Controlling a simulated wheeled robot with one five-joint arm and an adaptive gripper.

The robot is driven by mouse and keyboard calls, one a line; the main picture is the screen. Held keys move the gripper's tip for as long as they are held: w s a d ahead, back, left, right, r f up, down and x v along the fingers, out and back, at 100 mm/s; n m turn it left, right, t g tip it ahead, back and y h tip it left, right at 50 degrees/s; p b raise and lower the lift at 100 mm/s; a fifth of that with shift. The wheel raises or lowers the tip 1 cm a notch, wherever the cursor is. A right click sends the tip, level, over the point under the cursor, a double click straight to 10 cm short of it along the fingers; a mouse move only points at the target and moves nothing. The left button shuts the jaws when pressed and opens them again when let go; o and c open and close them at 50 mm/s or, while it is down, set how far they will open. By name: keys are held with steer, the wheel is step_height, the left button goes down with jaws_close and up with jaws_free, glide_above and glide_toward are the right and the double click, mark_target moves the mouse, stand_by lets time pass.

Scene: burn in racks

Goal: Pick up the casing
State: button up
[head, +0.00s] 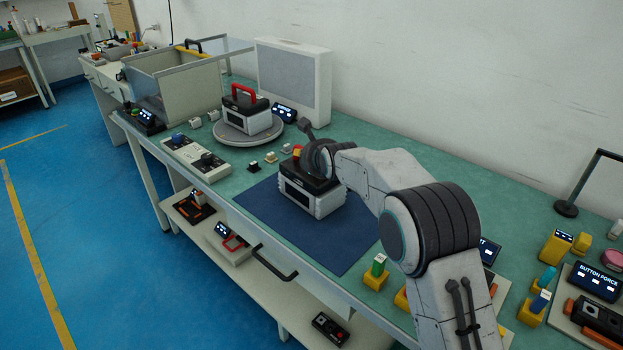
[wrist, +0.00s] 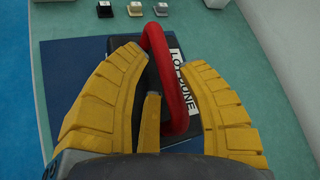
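A casing (head: 310,196) with a dark top and ribbed white sides sits upright on the blue mat (head: 262,212) in the head view. In the wrist view its dark top (wrist: 205,125) carries a red handle (wrist: 168,75) and a white label reading "LOT DUNE". My gripper (wrist: 160,52) is over the casing, its yellow fingers apart on either side of the handle. I cannot tell whether a finger touches the handle. In the head view my wrist hides most of the handle and fingers. A second casing (head: 246,120) with a red handle stands on the round turntable (head: 227,137).
A control box (head: 196,158) with knobs lies left of the mat. A grey panel unit (head: 294,80) and an open bin (head: 180,85) stand behind. Small blocks (head: 270,158) lie near the turntable. Yellow holders (head: 376,273) stand right of the mat. The mat's front is clear.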

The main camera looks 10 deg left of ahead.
steer(key=shift+w+a+f, duration=0.3)
steer(key=shift+w+f, duration=0.1)
steer(key=shift+w, duration=0.1)
steer(key=shift+c, duration=0.3)
jaws_close()
